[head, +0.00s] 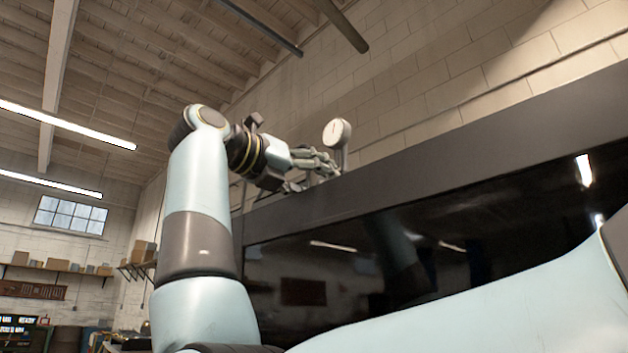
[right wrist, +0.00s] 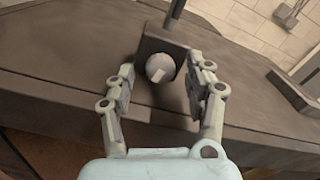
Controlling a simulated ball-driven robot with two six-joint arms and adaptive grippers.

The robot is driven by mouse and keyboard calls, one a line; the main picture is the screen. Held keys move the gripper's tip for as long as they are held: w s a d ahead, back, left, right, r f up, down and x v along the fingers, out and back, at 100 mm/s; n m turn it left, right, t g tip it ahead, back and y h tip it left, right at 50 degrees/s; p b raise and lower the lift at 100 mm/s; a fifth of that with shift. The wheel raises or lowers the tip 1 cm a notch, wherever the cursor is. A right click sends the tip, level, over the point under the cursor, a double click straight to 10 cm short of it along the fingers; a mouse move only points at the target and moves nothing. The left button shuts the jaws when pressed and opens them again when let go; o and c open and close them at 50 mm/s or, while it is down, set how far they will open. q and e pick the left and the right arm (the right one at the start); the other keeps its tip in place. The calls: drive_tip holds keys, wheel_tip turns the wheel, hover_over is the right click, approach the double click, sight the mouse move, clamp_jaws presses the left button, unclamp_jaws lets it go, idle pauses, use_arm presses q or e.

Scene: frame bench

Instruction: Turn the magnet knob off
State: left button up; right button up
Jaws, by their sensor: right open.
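The magnet knob (right wrist: 160,68) is a round grey knob with a paler raised bar, on the front of a dark block, the magnet base (right wrist: 150,45). The base stands on a dark beam top with a rod rising from it. My right gripper (right wrist: 160,80) is open, one finger on each side of the knob; I cannot tell whether they touch it. In the head view my right gripper (head: 322,164) is beside the stand of a round white dial gauge (head: 337,132), and it hides the knob and most of the base. My left gripper is not in view.
A long dark frame beam (head: 440,160) runs to the right above a black glossy panel (head: 400,265). In the right wrist view, a dark bar (right wrist: 293,95) lies to the right and a grey block-shaped item (right wrist: 288,15) shows at top right.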

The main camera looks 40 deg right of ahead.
wheel_tip(320, 180, up, 10)
idle(0.5)
